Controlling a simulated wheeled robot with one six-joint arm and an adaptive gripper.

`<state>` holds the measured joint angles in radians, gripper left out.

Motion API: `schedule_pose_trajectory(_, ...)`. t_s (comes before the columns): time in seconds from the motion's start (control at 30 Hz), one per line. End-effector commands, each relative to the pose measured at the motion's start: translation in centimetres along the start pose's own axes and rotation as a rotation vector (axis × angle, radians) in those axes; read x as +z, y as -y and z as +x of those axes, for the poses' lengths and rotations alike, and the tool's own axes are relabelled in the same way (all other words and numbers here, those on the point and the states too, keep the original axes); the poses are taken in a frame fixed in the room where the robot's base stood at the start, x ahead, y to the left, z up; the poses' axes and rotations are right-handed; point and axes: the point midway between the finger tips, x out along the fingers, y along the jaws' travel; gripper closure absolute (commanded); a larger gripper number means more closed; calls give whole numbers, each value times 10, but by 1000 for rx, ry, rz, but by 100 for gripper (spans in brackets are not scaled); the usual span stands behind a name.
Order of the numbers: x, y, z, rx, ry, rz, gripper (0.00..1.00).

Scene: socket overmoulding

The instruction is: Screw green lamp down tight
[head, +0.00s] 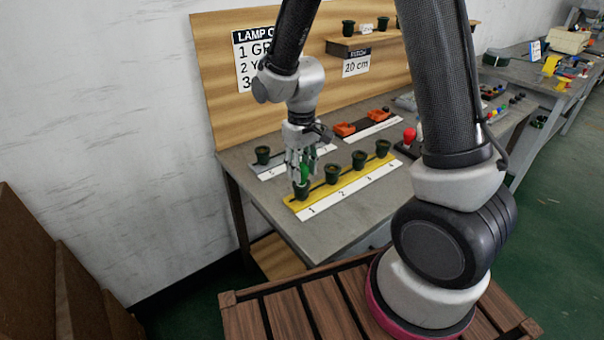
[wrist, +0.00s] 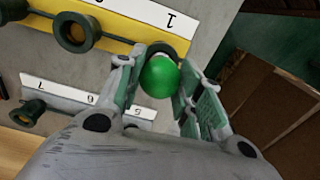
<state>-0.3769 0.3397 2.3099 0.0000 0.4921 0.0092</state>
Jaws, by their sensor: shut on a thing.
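The green lamp (wrist: 160,76) sits between the fingers of my gripper (wrist: 160,90) in the wrist view. In the head view the green lamp (head: 304,173) shows partly between the fingers of my gripper (head: 303,172). The lamp is at the socket (head: 301,190) by the number 1 on the yellow strip (head: 350,187). In the wrist view the dark socket rim (wrist: 172,48) shows behind the lamp. My gripper is shut on the lamp from above. How deep the lamp sits in the socket is hidden.
Several empty dark sockets (head: 332,174) stand along the yellow strip. A grey strip with a socket (head: 263,155) lies behind it. Orange parts (head: 345,129) and a red lamp (head: 410,134) lie further right. The table front (head: 330,228) is clear.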

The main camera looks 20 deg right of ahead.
Motion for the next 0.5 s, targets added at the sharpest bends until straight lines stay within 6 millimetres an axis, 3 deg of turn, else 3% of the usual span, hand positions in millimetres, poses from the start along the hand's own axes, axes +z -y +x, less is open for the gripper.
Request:
schedule_pose_trajectory(0.07,0,0,0,0,0,108,82)
schedule_pose_trajectory(0.1,0,0,0,0,0,98,57)
schedule_pose_trajectory(0.2,0,0,0,0,0,95,39)
schedule_pose_trajectory(0.5,0,0,0,0,0,93,39)
